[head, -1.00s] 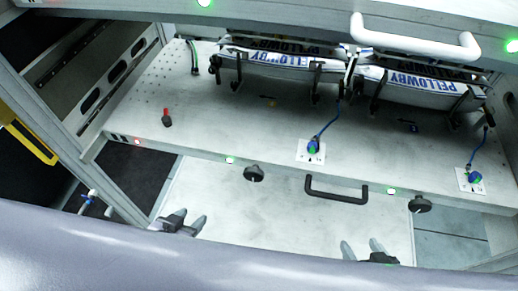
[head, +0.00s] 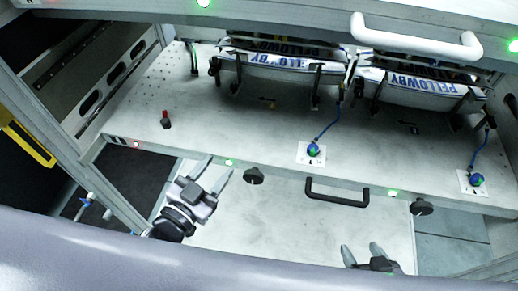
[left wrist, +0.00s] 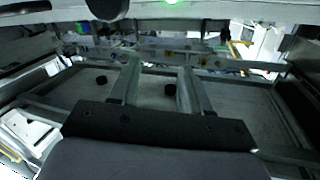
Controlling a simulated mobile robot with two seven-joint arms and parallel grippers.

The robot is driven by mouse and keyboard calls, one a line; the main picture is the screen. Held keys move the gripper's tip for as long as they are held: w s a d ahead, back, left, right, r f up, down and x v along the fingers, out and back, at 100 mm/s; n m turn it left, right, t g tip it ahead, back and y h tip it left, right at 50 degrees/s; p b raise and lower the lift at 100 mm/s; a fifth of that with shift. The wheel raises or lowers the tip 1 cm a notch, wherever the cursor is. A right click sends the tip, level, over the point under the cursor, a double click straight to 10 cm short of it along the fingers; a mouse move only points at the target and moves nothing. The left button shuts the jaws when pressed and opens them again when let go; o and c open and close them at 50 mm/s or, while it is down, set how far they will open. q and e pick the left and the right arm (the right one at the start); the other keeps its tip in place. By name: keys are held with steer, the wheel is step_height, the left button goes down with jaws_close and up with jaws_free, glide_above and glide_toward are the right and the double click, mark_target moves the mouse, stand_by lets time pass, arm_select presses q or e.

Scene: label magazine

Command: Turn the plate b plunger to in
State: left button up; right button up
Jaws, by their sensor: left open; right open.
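Two black round knobs sit along the front edge of the grey plate, a left knob (head: 254,175) and a right knob (head: 421,206). Two blue-topped fittings, one near the middle (head: 313,150) and one at the right (head: 476,180), stand on small white squares with blue cords. I cannot tell which part is the plate b plunger. My left gripper (head: 216,170) is open and empty, just left of the left knob and apart from it. It also shows open in the left wrist view (left wrist: 160,72). My right gripper (head: 361,250) is open and empty below the black handle.
A black handle (head: 337,191) juts from the plate's front edge between the knobs. A white handle (head: 415,38) hangs above. Label stacks (head: 280,62) stand at the back. A red-topped pin (head: 166,120) stands at left. The middle of the grey plate (head: 230,125) is mostly clear.

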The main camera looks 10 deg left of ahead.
arm_select(q)
steer(key=d+r+m+g+h, duration=0.3)
steer(key=d+r+m+h, duration=0.6)
steer(key=m+h, duration=0.1)
steer(key=shift+d+m+h, duration=0.3)
steer(key=shift+d+m, duration=0.1)
steer(key=shift+w, duration=0.1)
steer(key=shift+c, duration=0.4)
